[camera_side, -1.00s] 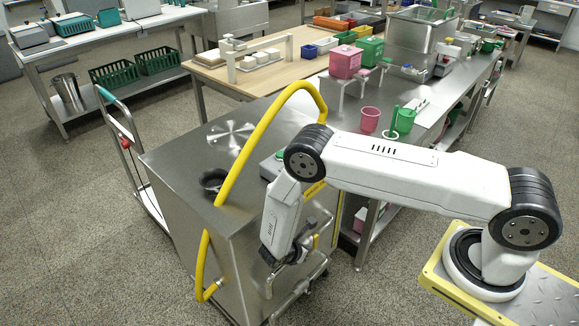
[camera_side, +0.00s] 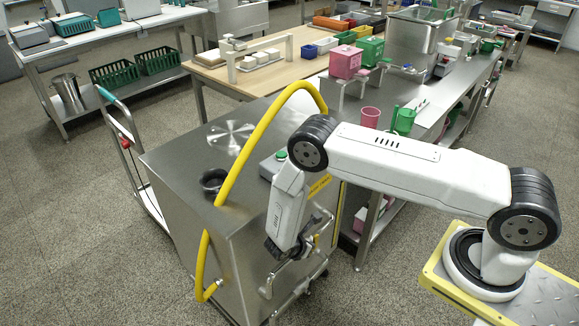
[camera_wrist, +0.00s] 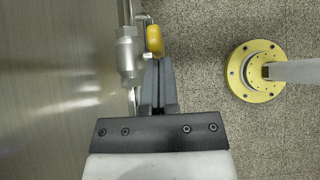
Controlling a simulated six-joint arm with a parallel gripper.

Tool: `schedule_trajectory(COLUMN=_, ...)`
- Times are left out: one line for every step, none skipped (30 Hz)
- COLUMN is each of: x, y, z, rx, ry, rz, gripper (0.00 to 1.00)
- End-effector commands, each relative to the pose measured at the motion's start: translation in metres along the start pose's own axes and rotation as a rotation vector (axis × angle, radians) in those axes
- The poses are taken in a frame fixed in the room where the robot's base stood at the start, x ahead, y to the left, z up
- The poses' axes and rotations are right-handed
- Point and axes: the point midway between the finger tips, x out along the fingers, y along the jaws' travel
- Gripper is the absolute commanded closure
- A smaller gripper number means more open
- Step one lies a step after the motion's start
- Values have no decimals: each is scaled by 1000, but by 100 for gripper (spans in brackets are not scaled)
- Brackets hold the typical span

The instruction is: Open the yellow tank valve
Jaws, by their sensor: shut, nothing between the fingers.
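The valve's yellow handle (camera_wrist: 155,41) sits just right of the metal valve body (camera_wrist: 128,56) in the wrist view. It also shows small in the side view (camera_side: 317,240), beside the tank's pipework. My gripper (camera_wrist: 158,64) is shut and empty, its fingertips right by the lower end of the handle in the wrist view. I cannot tell whether they touch it. In the side view, my gripper (camera_side: 272,254) is low at the tank's right side, partly dark against the pipes. The steel tank (camera_side: 190,182) stands left of my arm.
A yellow hose (camera_side: 252,140) arches over the tank and down its front. Metal pipes (camera_side: 290,300) run along the tank's lower right side. A hand cart (camera_side: 128,150) stands left of it. A steel bench (camera_side: 432,125) with pink and green containers is behind.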

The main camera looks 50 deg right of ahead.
Motion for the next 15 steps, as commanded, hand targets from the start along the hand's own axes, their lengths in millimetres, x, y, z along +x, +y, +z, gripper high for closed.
schedule_trajectory(x=0, y=0, z=1, rx=0, ry=4, rz=-1, gripper=100)
schedule_trajectory(x=0, y=0, z=2, rx=0, ry=7, rz=-1, gripper=100)
schedule_trajectory(x=1, y=0, z=2, rx=0, ry=11, rz=-1, gripper=100)
schedule_trajectory(x=1, y=0, z=2, rx=0, ry=15, rz=-1, gripper=100)
schedule_trajectory(x=1, y=0, z=2, rx=0, ry=18, rz=-1, gripper=100)
schedule_trajectory(x=1, y=0, z=3, rx=0, ry=24, rz=0, gripper=100)
schedule_trajectory(x=1, y=0, z=3, rx=0, ry=28, rz=0, gripper=100)
schedule_trajectory(x=2, y=0, z=4, rx=0, ry=33, rz=0, gripper=100)
schedule_trajectory(x=2, y=0, z=4, rx=1, ry=40, rz=-1, gripper=100)
schedule_trajectory(x=2, y=0, z=5, rx=1, ry=47, rz=-1, gripper=100)
schedule_trajectory(x=3, y=0, z=6, rx=1, ry=55, rz=-2, gripper=100)
schedule_trajectory(x=3, y=0, z=7, rx=2, ry=68, rz=-3, gripper=100)
schedule_trajectory(x=4, y=0, z=8, rx=3, ry=78, rz=-3, gripper=100)
schedule_trajectory(x=4, y=0, z=9, rx=3, ry=90, rz=-2, gripper=100)
schedule_trajectory(x=5, y=0, z=10, rx=3, ry=107, rz=-3, gripper=100)
